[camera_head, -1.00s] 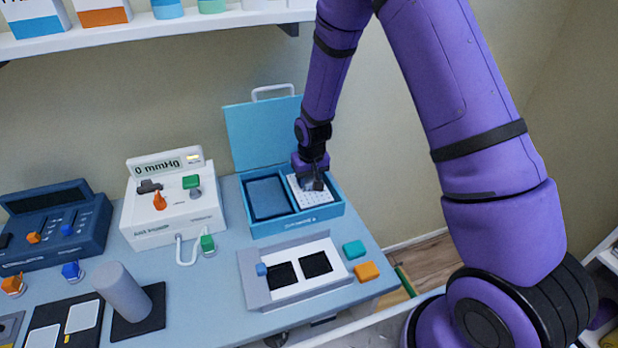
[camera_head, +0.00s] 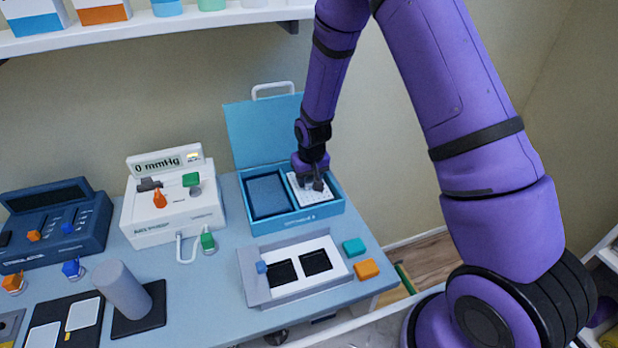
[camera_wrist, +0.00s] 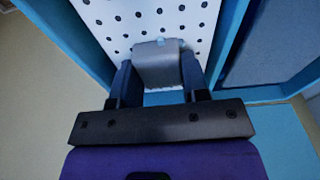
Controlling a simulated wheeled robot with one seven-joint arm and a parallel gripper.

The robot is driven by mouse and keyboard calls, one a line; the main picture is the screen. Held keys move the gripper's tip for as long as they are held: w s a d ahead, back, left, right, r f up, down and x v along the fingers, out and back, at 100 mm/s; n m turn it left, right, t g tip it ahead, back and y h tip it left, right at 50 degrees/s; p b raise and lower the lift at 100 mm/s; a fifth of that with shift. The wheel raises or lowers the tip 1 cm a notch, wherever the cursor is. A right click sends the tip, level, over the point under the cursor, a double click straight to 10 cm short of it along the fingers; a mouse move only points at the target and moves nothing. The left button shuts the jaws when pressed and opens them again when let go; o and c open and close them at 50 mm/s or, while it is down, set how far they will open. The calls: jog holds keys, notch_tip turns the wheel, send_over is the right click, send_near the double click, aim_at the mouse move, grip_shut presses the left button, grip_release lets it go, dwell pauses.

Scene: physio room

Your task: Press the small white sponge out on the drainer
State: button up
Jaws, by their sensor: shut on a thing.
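The drainer (camera_head: 322,197) is a white plate with dark holes in the right compartment of an open teal box. In the wrist view the drainer (camera_wrist: 120,22) lies just beyond my fingertips. My gripper (camera_head: 310,186) is over the drainer, pointing down. In the wrist view my gripper (camera_wrist: 158,78) is shut on a small pale grey-white block, which looks like the sponge (camera_wrist: 158,62). The block is at the drainer's surface, but I cannot tell whether it touches or is squeezed flat. In the head view my fingers mostly hide it.
The box's left compartment (camera_head: 267,194) is dark blue. Its lid (camera_head: 262,132) stands open behind. A white-and-grey tray (camera_head: 330,270) with black squares lies in front. A white pressure device (camera_head: 170,205) stands to the left. Teal (camera_head: 354,246) and orange (camera_head: 367,269) blocks lie at the right.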

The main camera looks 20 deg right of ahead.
dwell(0.3)
jog(key=shift+r, duration=3.45)
jog(key=shift+s, duration=0.1)
